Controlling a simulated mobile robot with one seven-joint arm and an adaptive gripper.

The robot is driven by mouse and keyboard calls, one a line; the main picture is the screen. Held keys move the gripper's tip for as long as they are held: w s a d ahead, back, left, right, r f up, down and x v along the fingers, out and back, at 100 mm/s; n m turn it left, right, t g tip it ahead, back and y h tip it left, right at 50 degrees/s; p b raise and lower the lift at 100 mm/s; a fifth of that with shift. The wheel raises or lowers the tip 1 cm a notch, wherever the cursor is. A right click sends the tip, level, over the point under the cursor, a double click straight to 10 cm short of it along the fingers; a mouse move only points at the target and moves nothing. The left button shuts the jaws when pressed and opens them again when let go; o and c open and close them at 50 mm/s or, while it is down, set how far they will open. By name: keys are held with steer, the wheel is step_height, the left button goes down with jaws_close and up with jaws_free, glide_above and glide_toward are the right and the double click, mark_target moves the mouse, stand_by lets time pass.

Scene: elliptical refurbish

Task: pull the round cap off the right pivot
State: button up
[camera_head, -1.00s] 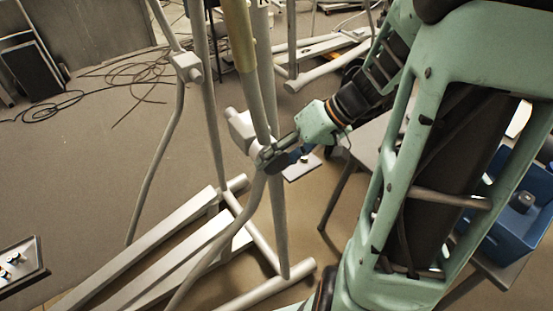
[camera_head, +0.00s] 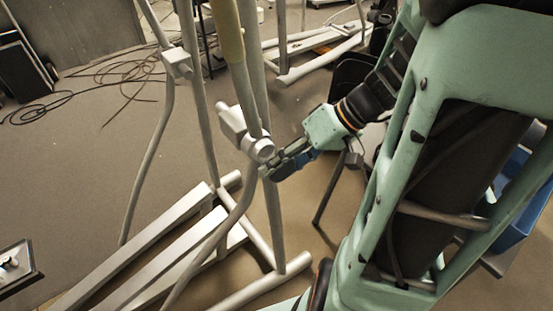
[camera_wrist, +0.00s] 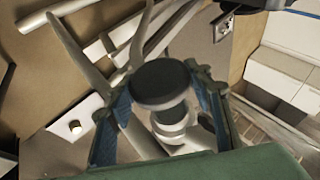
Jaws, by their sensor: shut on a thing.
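The round cap (camera_wrist: 160,80) is a dark disc between the two blue-padded fingers of my gripper (camera_wrist: 158,86) in the wrist view. My gripper is shut on it. The pale right pivot (camera_wrist: 172,128) shows just beyond the cap, roughly in line with it. In the head view, the pivot's round pale end (camera_head: 262,150) is bare, and my gripper (camera_head: 277,166) is just to its right and slightly below. The cap itself is hard to make out there behind the dark fingers.
The grey elliptical frame has upright poles and long floor rails (camera_head: 150,262) below. Its other pivot (camera_head: 177,63) stands further left. Cables (camera_head: 120,80) lie on the floor behind. A blue bin (camera_head: 520,215) is partly hidden behind my arm at the right.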

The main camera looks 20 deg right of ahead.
steer(key=shift+s+d, duration=0.25)
steer(key=shift+s, duration=0.55)
steer(key=shift+s+d, duration=0.25)
steer(key=shift+s, duration=0.55)
steer(key=shift+w, duration=0.1)
